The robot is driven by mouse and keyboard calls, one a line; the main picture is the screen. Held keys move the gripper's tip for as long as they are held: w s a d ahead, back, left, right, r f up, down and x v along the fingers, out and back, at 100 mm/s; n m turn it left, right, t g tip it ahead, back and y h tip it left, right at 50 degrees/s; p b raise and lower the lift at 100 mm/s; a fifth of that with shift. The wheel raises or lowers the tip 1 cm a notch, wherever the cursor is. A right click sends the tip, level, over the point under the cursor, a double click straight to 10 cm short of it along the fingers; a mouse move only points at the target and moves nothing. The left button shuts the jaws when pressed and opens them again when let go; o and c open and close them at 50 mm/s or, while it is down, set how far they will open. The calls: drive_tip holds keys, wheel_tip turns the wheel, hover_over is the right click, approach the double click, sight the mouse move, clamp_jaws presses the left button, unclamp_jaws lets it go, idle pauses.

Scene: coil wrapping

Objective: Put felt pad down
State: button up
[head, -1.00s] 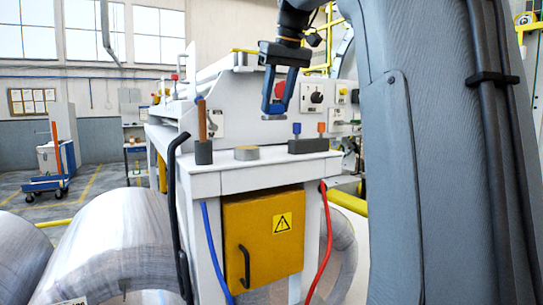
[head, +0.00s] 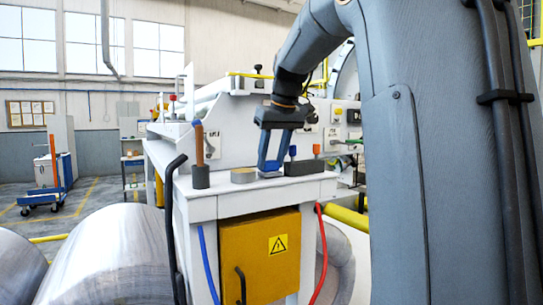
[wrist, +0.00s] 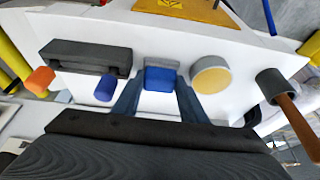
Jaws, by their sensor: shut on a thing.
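My gripper (head: 270,165) points down over the white bench top and is shut on the felt pad. In the wrist view the pad shows as a blue grip block (wrist: 160,78) with a grey pad part (wrist: 161,64) beyond it, between my two fingers. In the head view the grey base of the felt pad (head: 270,174) is at bench-top level; I cannot tell whether it bears fully on the surface. It sits between a round tape roll (head: 243,175) and a dark grey holder block (head: 304,167).
A grey cup with a brown wooden handle (head: 200,160) stands at the bench's left. The white bench (head: 225,208) has bare room along its front. A control panel rises behind.

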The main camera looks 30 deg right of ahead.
drive_tip(key=shift+f, duration=0.25)
drive_tip(key=o, duration=1.1)
drive_tip(key=shift+f+b, duration=0.1)
drive_tip(key=shift+b, duration=0.3)
drive_tip(key=b+v, duration=0.2)
drive_tip(key=v, duration=0.6)
drive_tip(key=shift+b, duration=0.4)
drive_tip(key=shift+s+a+f, duration=0.1)
drive_tip(key=shift+a+f, duration=0.05)
